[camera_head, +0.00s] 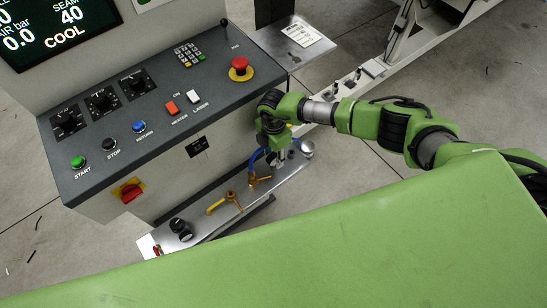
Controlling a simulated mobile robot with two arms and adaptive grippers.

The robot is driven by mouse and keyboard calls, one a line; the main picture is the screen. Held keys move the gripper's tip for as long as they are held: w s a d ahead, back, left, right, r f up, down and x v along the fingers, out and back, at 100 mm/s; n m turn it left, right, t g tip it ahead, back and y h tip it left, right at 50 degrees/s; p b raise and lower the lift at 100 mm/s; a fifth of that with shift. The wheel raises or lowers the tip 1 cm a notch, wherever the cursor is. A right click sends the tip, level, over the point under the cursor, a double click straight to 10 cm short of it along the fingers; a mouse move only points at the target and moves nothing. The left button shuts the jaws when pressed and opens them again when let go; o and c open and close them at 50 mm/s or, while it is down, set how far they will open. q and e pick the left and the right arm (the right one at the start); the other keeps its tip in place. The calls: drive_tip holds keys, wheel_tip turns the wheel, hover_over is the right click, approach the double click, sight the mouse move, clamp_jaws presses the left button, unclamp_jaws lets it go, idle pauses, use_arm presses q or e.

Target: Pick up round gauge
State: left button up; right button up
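My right arm reaches in from the right, and its gripper (277,157) points down over the far end of a narrow metal shelf (213,192) below the control panel. Its fingers are small and partly hidden by the wrist, so I cannot tell whether they are open or shut. A silver, round-ended thing (307,148) shows just right of the gripper; it may be the round gauge, but its face cannot be made out. A black round knob-like part (179,226) sits at the near end of the shelf. My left gripper is out of view.
The sloped control panel (160,110) with buttons, dials and a red emergency stop (239,68) stands behind the shelf. Yellow valve-like handles (229,199) and a blue curved part (256,160) rise from the shelf. A light rail (372,68) runs at the upper right.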

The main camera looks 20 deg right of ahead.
clamp_jaws()
drive_tip(key=shift+w+r, duration=0.1)
drive_tip(key=shift+r, duration=0.35)
wheel_tip(320, 180, up, 2)
drive_tip(key=shift+r, duration=0.15)
drive_tip(key=s+a+r, duration=0.7)
drive_tip(key=s+r, duration=0.5)
drive_tip(key=shift+b, duration=0.4)
drive_tip(key=shift+r, duration=0.1)
